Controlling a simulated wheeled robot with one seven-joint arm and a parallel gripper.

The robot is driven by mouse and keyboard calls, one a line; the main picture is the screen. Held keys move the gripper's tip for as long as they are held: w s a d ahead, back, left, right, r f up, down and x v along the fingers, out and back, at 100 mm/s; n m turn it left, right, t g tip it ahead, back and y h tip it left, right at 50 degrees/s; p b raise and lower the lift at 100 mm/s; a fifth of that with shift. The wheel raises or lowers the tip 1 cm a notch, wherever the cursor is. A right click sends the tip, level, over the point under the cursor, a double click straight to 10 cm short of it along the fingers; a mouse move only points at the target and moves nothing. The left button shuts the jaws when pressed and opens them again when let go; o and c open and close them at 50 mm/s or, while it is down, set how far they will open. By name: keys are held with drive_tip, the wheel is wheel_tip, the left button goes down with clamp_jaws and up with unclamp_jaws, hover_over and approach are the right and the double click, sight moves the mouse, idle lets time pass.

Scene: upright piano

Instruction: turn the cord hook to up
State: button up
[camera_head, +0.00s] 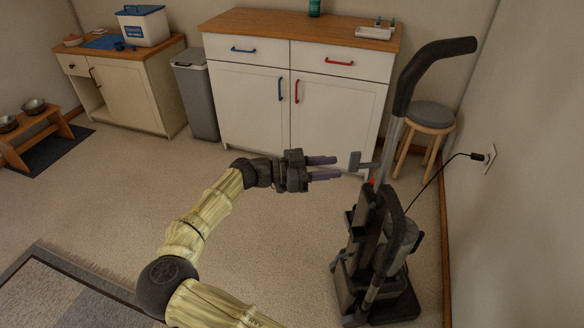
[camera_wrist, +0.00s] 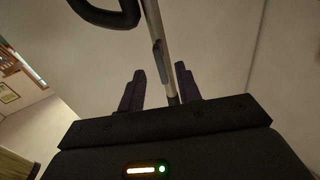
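A dark upright vacuum cleaner (camera_head: 378,255) stands on the carpet at the right, with a grey metal pole (camera_head: 393,145) and a curved black handle. The grey cord hook (camera_head: 356,161) juts out from the pole to the left and ends in a short flat piece. In the wrist view the hook (camera_wrist: 159,62) shows as a slim grey piece beside the pole (camera_wrist: 152,25). My gripper (camera_head: 338,167) is open and empty, just left of the hook with its fingers pointing at it. In the wrist view the hook appears ahead, between and beyond the fingertips (camera_wrist: 160,78).
A black cord (camera_head: 433,178) runs from the vacuum to a wall outlet (camera_head: 488,157). A stool (camera_head: 430,116) stands behind the vacuum. A white cabinet (camera_head: 240,105) and a grey bin (camera_head: 195,95) line the back wall. Carpet left of the vacuum is clear.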

drive_tip(key=s+a, duration=0.1)
drive_tip(key=a, duration=0.8)
drive_tip(key=shift+a+p, duration=0.15)
drive_tip(key=shift+p, duration=0.3)
